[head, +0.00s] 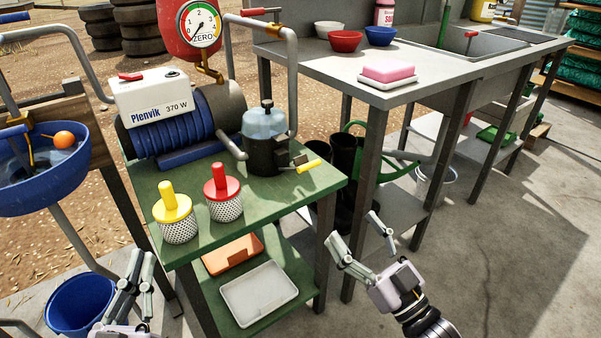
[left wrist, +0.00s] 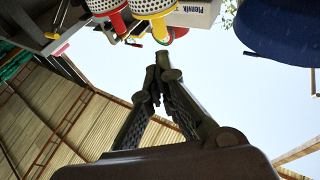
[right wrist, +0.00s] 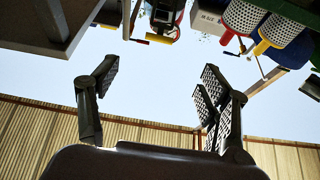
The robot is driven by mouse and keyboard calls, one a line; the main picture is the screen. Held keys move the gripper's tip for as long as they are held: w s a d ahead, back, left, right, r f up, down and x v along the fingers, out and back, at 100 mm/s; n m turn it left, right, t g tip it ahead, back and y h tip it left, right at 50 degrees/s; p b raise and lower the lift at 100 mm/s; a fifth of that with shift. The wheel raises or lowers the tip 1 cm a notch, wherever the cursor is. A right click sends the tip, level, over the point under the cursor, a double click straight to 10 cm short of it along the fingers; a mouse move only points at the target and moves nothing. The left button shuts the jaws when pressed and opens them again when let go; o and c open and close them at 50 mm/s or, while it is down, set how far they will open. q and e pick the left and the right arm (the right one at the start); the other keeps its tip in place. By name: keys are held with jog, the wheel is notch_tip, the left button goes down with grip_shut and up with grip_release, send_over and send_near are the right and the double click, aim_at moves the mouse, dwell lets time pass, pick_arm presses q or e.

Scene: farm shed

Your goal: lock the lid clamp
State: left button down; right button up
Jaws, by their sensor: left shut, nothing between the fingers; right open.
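In the head view a dark filter housing (head: 266,157) with a clear bluish lid (head: 264,122) stands on the green bench. A metal clamp (head: 298,161) with a yellow handle (head: 308,166) is at its right side; the handle sticks out to the right, roughly level. The yellow handle also shows at the top of the right wrist view (right wrist: 160,38). My right gripper (head: 355,229) is open and empty, in front and to the right of the bench, well apart from the clamp. My left gripper (head: 141,262) is shut and empty at the bench's front left.
The green bench (head: 200,240) also holds a blue pump (head: 180,125), a yellow-handled strainer (head: 176,222) and a red-handled strainer (head: 224,196). A curved grey pipe (head: 291,85) rises behind the housing. A grey sink table (head: 330,60) stands at the right. Air right of the bench is free.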

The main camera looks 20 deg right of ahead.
aim_at(307, 165)
jog(key=b+x, duration=0.2)
jog(key=x, duration=1.3)
jog(key=shift+w, duration=0.3)
pick_arm(q)
jog(key=s+r+t+h, duration=0.2)
jog(key=s+r+t, duration=0.3)
jog(key=r, duration=0.3)
jog(key=shift+s+a+t, duration=0.15)
jog(key=shift+s+t, duration=0.05)
jog(key=shift+t, duration=0.2)
pick_arm(e)
jog(key=shift+w+a+r, duration=0.25)
jog(key=shift+w+r, duration=0.05)
jog(key=shift+w, duration=0.25)
jog(key=c, duration=1.7)
